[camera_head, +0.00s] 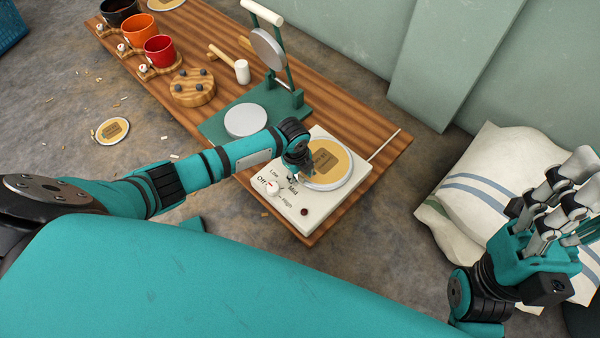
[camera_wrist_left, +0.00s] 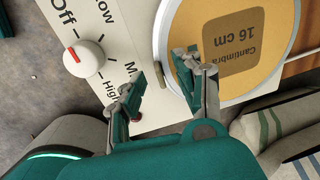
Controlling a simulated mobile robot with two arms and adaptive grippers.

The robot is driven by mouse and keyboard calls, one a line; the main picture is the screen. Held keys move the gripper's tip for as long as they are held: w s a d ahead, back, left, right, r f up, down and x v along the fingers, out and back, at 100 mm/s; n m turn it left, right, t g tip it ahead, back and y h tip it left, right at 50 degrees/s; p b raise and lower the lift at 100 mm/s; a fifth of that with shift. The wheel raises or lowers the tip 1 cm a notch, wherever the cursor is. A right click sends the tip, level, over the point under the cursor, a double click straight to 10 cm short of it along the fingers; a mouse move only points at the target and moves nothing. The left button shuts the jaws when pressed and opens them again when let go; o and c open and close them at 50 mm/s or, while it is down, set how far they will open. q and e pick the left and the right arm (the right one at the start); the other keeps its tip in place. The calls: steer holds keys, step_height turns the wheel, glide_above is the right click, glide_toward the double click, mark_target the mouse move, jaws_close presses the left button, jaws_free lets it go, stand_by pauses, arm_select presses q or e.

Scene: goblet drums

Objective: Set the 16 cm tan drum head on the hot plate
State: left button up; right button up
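The tan drum head (camera_head: 330,168) lies on the hot plate's round top, its pale rim around a tan skin. In the left wrist view the drum head (camera_wrist_left: 270,35) carries a label reading "Cantimbra 16 cm". The white hot plate (camera_head: 291,208) stands at the near right end of the wooden board; its knob (camera_wrist_left: 84,58) has its red mark towards "Off". My left gripper (camera_head: 298,168) is at the drum head's left edge. Its fingers (camera_wrist_left: 163,85) are apart with nothing held, one overlapping the rim in view. My right gripper (camera_head: 566,192) is open and empty at the right.
A green press stand (camera_head: 215,127) with a pale disc (camera_head: 245,120) stands behind the hot plate. A mallet (camera_head: 241,71), a pegged wooden block (camera_head: 192,88) and coloured cups (camera_head: 160,50) sit farther along. Another tan head (camera_head: 112,130) lies on the floor. White sacks (camera_head: 480,185) lie right.

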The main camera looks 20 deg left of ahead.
arm_select(q)
step_height(320, 180, up, 12)
steer(key=s, duration=0.1)
steer(key=shift+s+a, duration=0.2)
steer(key=shift+a, duration=0.05)
stand_by(0.6)
